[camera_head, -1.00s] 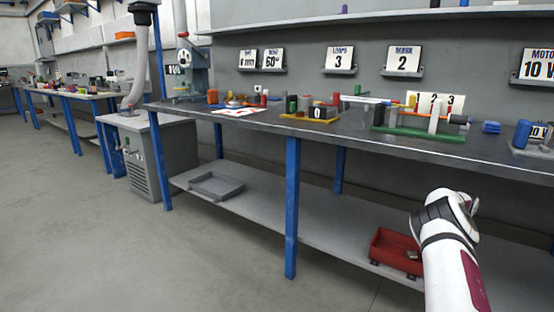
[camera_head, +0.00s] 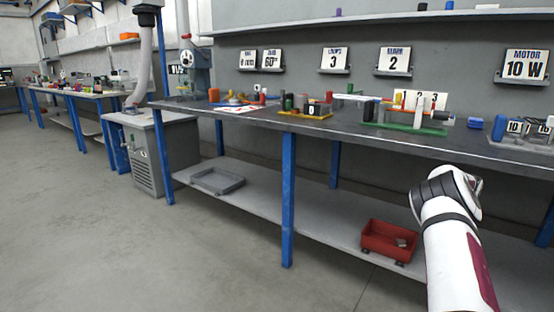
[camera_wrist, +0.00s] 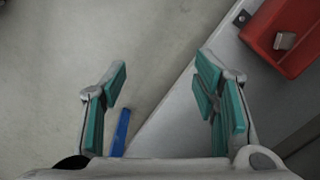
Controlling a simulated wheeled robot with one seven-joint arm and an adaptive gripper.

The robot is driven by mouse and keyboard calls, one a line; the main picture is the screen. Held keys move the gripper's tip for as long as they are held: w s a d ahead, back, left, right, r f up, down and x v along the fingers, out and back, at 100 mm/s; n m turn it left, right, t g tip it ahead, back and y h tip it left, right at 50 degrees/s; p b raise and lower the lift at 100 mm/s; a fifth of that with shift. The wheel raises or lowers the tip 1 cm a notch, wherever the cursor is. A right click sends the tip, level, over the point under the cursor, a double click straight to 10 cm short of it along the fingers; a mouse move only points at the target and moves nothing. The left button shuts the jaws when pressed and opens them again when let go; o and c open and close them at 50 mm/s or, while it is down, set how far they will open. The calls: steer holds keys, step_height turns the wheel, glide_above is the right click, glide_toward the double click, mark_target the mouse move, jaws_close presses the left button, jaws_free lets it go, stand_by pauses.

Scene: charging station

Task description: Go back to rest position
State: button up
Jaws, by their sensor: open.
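In the wrist view my gripper (camera_wrist: 161,90) is open, its two teal-padded fingers wide apart with nothing between them. Below it are the grey floor, the edge of the bench's lower shelf and a blue bench leg (camera_wrist: 122,131). In the head view my white arm rises at the lower right, in front of the bench; the gripper fingers are not visible there.
The long workbench (camera_head: 460,150) has blue legs and carries several coloured parts. On its lower shelf (camera_head: 300,215) are a red bin (camera_head: 378,243) with a small grey piece and a grey tray (camera_head: 217,181). The red bin (camera_wrist: 275,40) also shows in the wrist view. The floor (camera_head: 120,260) at left is clear.

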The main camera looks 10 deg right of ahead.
steer(key=s+a+r+n+t+y, duration=0.1)
steer(key=s+a+r+n, duration=0.15)
steer(key=a+r, duration=0.9)
steer(key=s+a+r+n+y, duration=0.1)
steer(key=a+r+n, duration=0.2)
steer(key=a+r, duration=0.9)
steer(key=s+a+r+n+y+p, duration=0.1)
steer(key=s+a+r+n, duration=0.3)
steer(key=a, duration=0.3)
steer(key=s+a+r+n, duration=0.2)
steer(key=s+a+r, duration=0.2)
steer(key=s+a, duration=0.3)
steer(key=s+a+f+n+h, duration=0.1)
steer(key=s+a+n, duration=0.25)
steer(key=s, duration=0.45)
steer(key=s+a+f+n+g+h+p, duration=0.1)
steer(key=s+a+f+n, duration=0.15)
steer(key=s+a, duration=0.4)
steer(key=s+a+f+n+h, duration=0.15)
steer(key=s+n, duration=0.25)
steer(key=s, duration=0.6)
step_height(320, 180, up, 40)
steer(key=t+p, duration=0.3)
steer(key=p, duration=3.4)
steer(key=shift+a+r+t+p, duration=0.15)
steer(key=shift+a+t+p, duration=0.15)
steer(key=shift+a+t, duration=0.15)
